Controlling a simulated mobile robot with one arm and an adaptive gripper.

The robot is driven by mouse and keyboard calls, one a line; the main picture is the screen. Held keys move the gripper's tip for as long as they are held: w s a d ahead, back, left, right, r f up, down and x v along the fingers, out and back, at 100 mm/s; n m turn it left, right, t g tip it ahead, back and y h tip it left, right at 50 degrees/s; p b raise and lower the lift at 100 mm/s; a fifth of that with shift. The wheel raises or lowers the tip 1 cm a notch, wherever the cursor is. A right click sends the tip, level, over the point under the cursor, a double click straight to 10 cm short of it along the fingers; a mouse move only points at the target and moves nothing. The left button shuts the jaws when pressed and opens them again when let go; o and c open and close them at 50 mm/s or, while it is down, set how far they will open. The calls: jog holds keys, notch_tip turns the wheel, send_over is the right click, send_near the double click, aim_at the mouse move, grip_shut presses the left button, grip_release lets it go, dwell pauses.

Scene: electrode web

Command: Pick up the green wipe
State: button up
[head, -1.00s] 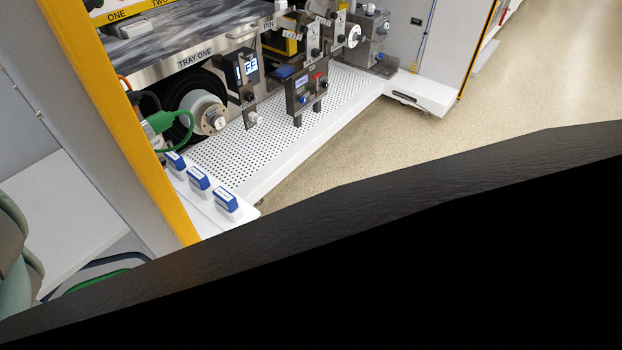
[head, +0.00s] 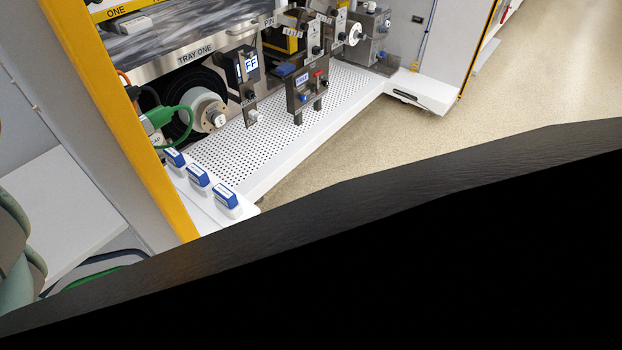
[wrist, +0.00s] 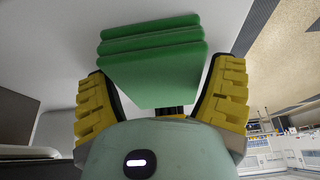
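A stack of flat green wipes (wrist: 155,75) shows in the wrist view, with about three layered edges, against a pale grey-white surface. My gripper (wrist: 163,64) has its two yellow ribbed fingers spread wide, one on each side of the stack. The left finger is close to the stack's left edge; I cannot tell whether either finger touches it. The stack's near part is hidden behind the gripper body. In the head view my gripper is out of sight; only part of my arm shows at the left edge.
A white shelf (head: 62,215) is at the lower left, beside a grey and yellow machine post (head: 120,110). Blue-topped white blocks (head: 198,180) stand on a ledge by a perforated white platform (head: 262,125). The beige floor (head: 500,90) is open at the right.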

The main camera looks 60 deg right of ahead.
jog(key=c, duration=0.6)
jog(key=shift+c, duration=0.2)
jog(key=shift+r, duration=0.15)
jog(key=shift+r+p, duration=0.2)
jog(key=shift+p, duration=0.2)
jog(key=shift+r+b, duration=0.55)
jog(key=shift+r, duration=0.8)
jog(key=shift+s+d+r, duration=0.1)
jog(key=shift+r, duration=0.2)
jog(key=s+d+r+b, duration=0.1)
jog(key=s+d+b, duration=0.3)
jog(key=s+d, duration=0.6)
jog(key=shift+s+d+r+b, duration=0.15)
jog(key=shift+d+r+b, duration=0.2)
jog(key=shift+d, duration=0.6)
jog(key=shift+f, duration=0.1)
